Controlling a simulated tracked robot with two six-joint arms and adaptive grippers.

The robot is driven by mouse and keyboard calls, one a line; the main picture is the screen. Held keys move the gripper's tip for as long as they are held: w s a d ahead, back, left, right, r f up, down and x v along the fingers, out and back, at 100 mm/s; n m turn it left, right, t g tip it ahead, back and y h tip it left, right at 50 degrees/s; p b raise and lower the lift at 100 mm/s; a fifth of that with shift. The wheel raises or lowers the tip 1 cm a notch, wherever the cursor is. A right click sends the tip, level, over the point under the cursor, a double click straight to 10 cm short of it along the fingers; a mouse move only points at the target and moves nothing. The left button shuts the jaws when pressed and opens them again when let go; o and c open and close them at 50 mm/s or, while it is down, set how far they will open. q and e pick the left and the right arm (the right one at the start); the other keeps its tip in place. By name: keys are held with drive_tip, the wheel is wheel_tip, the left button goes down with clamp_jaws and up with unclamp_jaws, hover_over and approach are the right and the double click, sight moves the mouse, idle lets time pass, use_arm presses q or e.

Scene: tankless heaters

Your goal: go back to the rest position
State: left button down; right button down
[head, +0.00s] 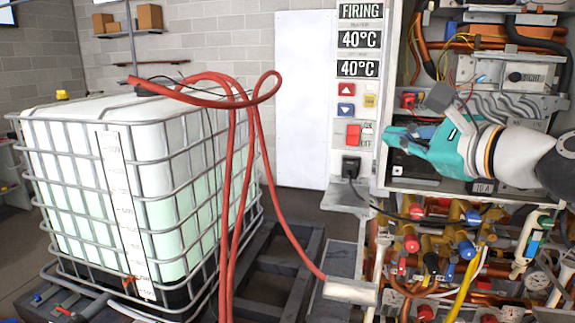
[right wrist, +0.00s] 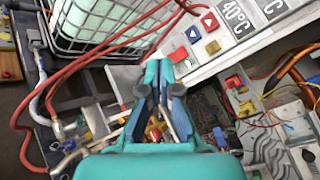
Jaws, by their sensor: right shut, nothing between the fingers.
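My right gripper (head: 392,137) reaches in from the right in the head view, in front of the open heater cabinet (head: 384,90). Its teal fingers point left toward the control panel (head: 328,120). In the right wrist view the fingertips of the right gripper (right wrist: 158,70) are together with nothing between them. They appear beside the panel's lower edge; whether they touch it I cannot tell. The panel has a red arrow button (head: 346,90), a blue arrow button (head: 346,110) and a red switch (head: 353,134). The displays read FIRING and 40°C. My left gripper is out of view.
A caged white tank (head: 112,127) stands at the left. A red hose (head: 256,150) loops from its top down to a pipe end. Valves and pipes (head: 440,240) crowd the space below the cabinet. A black plug (head: 351,167) sits under the switch.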

drive_tip(key=w+f+m+g+h, duration=0.15)
drive_tip(key=w+f, duration=0.25)
drive_tip(key=f, duration=0.9)
drive_tip(key=w+f+n+g, duration=0.1)
drive_tip(key=w+f+g, duration=0.25)
drive_tip(key=f, duration=0.85)
drive_tip(key=s+a+f+n+g+h, duration=0.1)
drive_tip(key=s+f+g, duration=0.1)
drive_tip(key=f, duration=1)
drive_tip(key=s+f+g+h, duration=0.1)
drive_tip(key=s+f+g, duration=0.15)
drive_tip(key=f, duration=1.05)
drive_tip(key=s+f+n+g, duration=0.3)
drive_tip(key=s+f+n, duration=0.1)
drive_tip(key=s+f, duration=0.95)
drive_tip(key=s+a+f+n, duration=0.2)
drive_tip(key=s+f+n, duration=0.2)
drive_tip(key=s+n, duration=0.3)
drive_tip(key=s+a+f+n+g, duration=0.1)
drive_tip(key=s+a+f+n, duration=0.1)
drive_tip(key=s+f+n, duration=0.2)
drive_tip(key=s+n, duration=0.3)
drive_tip(key=shift+s+f, duration=0.35)
drive_tip(key=shift+s, duration=0.05)
